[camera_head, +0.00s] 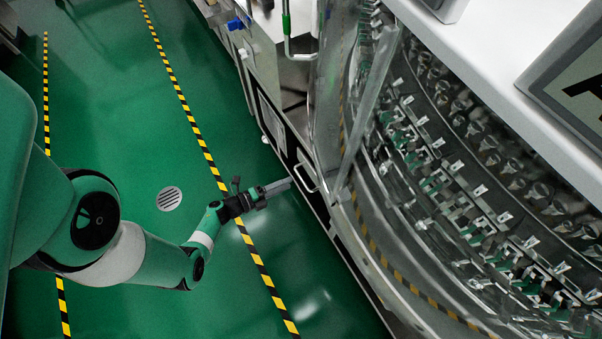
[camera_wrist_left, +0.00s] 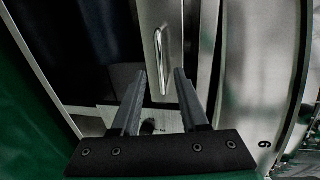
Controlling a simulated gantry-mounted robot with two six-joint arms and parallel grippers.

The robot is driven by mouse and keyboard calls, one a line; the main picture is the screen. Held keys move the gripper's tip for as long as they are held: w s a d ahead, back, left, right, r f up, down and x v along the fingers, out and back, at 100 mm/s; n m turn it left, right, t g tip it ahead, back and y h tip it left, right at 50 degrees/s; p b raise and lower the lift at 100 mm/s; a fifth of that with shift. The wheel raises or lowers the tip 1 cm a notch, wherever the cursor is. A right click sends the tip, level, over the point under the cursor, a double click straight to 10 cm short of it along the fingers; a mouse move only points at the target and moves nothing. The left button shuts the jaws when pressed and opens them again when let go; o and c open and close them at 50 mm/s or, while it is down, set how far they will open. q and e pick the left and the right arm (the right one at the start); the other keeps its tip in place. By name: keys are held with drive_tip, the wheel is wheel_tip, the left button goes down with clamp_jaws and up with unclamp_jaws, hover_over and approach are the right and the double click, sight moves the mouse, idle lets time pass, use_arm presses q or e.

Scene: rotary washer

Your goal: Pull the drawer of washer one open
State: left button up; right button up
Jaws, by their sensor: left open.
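The washer's drawer front (camera_head: 293,160) is low on the side of the machine, right of centre in the head view. A silver bar handle (camera_head: 306,180) sits on it; the handle (camera_wrist_left: 161,58) is also upright in the left wrist view. My left gripper (camera_head: 290,183) is just left of the handle. In the left wrist view my left gripper (camera_wrist_left: 160,73) is open, and the lower part of the handle shows between its fingertips. I cannot tell whether the fingers touch it. My right gripper is not in view.
The rotary washer (camera_head: 450,190), with several rows of metal clips behind a clear curved guard, fills the right side. A white ledge (camera_head: 490,70) is above it. The green floor (camera_head: 120,130) is clear, with yellow-black tape lines (camera_head: 195,130) and a round drain (camera_head: 169,199).

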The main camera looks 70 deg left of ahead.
sight(301, 177)
use_arm(q)
drive_tip(key=b+x, duration=0.2)
drive_tip(key=x, duration=0.5)
clamp_jaws()
drive_tip(key=shift+r, duration=0.1)
idle(1.1)
